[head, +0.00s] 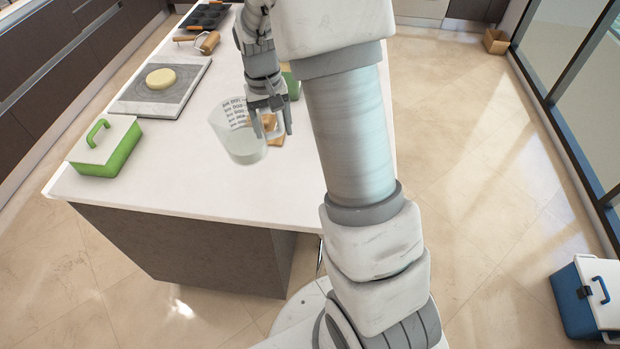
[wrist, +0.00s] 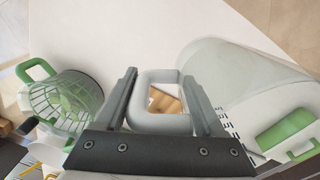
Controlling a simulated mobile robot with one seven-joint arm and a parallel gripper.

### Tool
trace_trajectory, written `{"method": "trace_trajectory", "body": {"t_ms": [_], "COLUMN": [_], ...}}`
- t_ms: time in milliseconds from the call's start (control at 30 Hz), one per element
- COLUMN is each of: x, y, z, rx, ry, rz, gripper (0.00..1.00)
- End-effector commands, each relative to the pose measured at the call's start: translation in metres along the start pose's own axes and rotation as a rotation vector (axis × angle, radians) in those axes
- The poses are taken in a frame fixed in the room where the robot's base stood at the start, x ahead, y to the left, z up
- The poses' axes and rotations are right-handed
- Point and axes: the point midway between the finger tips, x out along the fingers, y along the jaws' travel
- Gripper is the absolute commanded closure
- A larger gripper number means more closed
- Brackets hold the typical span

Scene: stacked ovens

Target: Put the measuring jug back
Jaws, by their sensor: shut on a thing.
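The measuring jug (head: 240,145) is a clear, tapered vessel with dark printed markings. In the head view it is over the near part of the white counter, left of my gripper (head: 270,122). In the wrist view the jug's clear body (wrist: 235,75) is at the right and its pale loop handle (wrist: 160,123) lies between the two fingers of my gripper (wrist: 160,80). My gripper is shut on the handle. I cannot tell whether the jug's base touches the counter.
A green-handled basket (wrist: 65,100) and wooden pieces (wrist: 165,104) are close by.

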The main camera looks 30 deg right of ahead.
Motion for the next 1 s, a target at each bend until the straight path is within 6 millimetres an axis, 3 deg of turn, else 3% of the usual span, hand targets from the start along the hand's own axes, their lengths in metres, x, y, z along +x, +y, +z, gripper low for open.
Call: {"method": "trace_trajectory", "body": {"t_ms": [33,200,433,667,1000], "x": [0.013,0.025,0.032,0.037,0.069], "y": [0.02,0.078,0.137,0.15,0.142], "z": [-0.013,-0.044,-0.063,-0.056,0.001], "rx": [0.066,0.256,0.424,0.466,0.465], "ry": [0.0,-0.009,-0.014,-0.019,-0.019], "rz": [-0.006,-0.034,-0.062,-0.07,-0.07], "gripper": [1.0,1.0,1.0,1.0,1.0]}}
